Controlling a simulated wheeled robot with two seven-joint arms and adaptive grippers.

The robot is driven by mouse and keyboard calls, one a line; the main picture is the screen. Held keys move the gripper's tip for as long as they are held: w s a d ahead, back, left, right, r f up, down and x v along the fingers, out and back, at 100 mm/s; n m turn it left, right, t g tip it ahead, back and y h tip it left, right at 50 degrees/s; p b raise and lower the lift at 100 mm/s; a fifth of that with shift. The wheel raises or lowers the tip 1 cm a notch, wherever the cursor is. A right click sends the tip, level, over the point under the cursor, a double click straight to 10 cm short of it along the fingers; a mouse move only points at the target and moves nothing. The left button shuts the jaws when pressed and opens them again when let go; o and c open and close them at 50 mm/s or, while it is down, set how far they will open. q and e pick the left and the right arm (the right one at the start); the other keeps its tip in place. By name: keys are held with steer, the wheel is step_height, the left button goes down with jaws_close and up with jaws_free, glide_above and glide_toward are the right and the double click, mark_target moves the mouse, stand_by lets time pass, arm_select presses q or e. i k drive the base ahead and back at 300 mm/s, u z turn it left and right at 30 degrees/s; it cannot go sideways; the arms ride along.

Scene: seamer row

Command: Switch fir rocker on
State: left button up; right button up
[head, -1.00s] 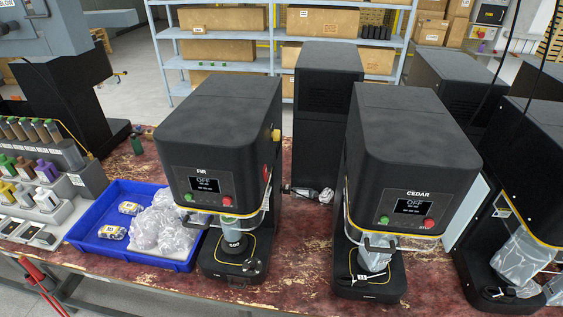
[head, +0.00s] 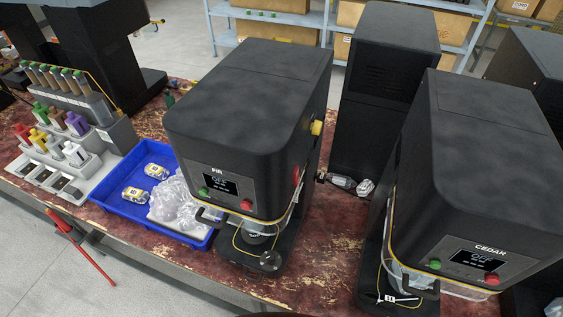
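The fir machine (head: 245,110) is a black seamer labelled FIR, standing on the worn red table in the middle of the head view. Its small display (head: 217,184) reads OFF. A green button (head: 204,191) sits left of the display and a red button (head: 247,204) sits right of it. On its right side are a yellow part (head: 317,127) and a red part (head: 296,173). I cannot tell which part is the rocker. Neither of my grippers is in view.
The cedar machine (head: 470,150) stands at the right, its display also reading OFF. A tall black cabinet (head: 385,90) stands behind the gap between them. A blue tray (head: 115,204) with plastic bags is left of fir. Red table (head: 330,235) shows between the machines.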

mark_target(297, 177)
steer(key=u, duration=0.5)
steer(key=k, duration=0.8)
steer(key=z, duration=1.45)
